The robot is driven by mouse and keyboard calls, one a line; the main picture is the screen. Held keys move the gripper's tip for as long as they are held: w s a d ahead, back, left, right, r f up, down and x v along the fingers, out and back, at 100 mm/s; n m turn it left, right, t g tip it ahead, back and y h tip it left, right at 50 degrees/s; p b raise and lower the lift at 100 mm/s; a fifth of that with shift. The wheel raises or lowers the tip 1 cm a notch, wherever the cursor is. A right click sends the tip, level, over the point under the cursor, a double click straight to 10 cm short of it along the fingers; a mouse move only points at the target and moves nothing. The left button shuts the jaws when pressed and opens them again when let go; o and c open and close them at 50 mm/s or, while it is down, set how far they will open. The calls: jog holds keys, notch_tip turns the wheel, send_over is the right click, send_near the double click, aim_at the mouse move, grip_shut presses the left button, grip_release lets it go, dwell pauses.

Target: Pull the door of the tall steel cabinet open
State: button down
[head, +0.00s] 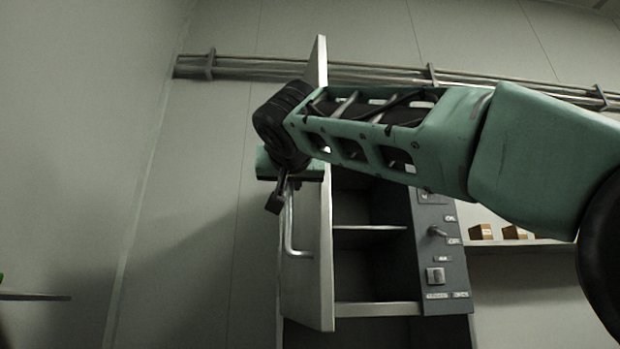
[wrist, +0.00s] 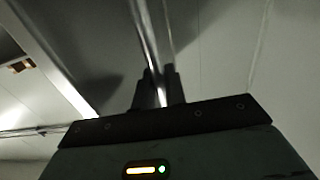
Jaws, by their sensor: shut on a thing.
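The tall steel cabinet's door (head: 318,270) stands open, swung out toward me and seen nearly edge-on in the head view. Behind it the cabinet's dark inside (head: 365,258) shows with a pale shelf. A bent steel bar handle (head: 291,235) runs down the door's face. My gripper (head: 279,194) is at the upper part of this handle and is shut on it. In the wrist view the handle (wrist: 146,40) runs up from between the dark fingers of my gripper (wrist: 158,92). My arm hides part of the door's upper part and the cabinet top.
A grey control panel (head: 441,250) with switches and labels is right of the cabinet opening. Small brown boxes (head: 482,232) stand on a shelf (head: 530,244) further right. Pipes (head: 380,75) run along the wall above. The space left of the door looks clear.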

jog(key=a+m+h+p, duration=0.3)
jog(key=a+h+p, duration=0.3)
jog(key=a+p, duration=0.7)
jog(key=shift+s+a+f+m+p, duration=0.25)
jog(key=shift+a+f+m+p, duration=0.15)
jog(key=shift+p, duration=2.5)
jog(key=shift+f, duration=0.1)
jog(key=c, duration=1.6)
grip_release()
jog(key=shift+s+a, duration=0.1)
jog(key=shift+s, duration=0.05)
jog(key=shift+o, duration=0.2)
jog(key=b+v, duration=0.3)
jog(key=v, duration=0.8)
jog(key=shift+s+r, duration=0.35)
jog(key=shift+s, duration=0.05)
